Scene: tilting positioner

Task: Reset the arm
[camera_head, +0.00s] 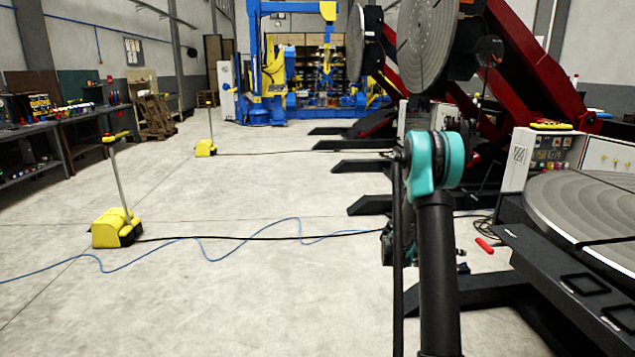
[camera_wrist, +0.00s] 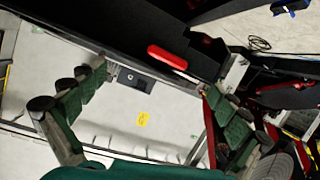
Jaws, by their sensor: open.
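My gripper (camera_wrist: 158,80) shows in the wrist view with its two green padded fingers spread wide apart. It is open and nothing is between the fingers. In the head view my arm rises at right of centre, a dark link with a teal joint on top. The arm hides most of the gripper there. A red handle-like piece (camera_wrist: 167,57) lies beyond the fingertips in the wrist view, apart from them. A red piece (camera_head: 484,245) also shows right of my arm in the head view.
A tilting positioner with a large grey disc (camera_head: 427,45) and red arms stands behind my arm. A flat round table (camera_head: 590,215) is close at right. Yellow pedestals (camera_head: 117,228) stand left, with a blue cable (camera_head: 205,250) on the floor. The left floor is mostly clear.

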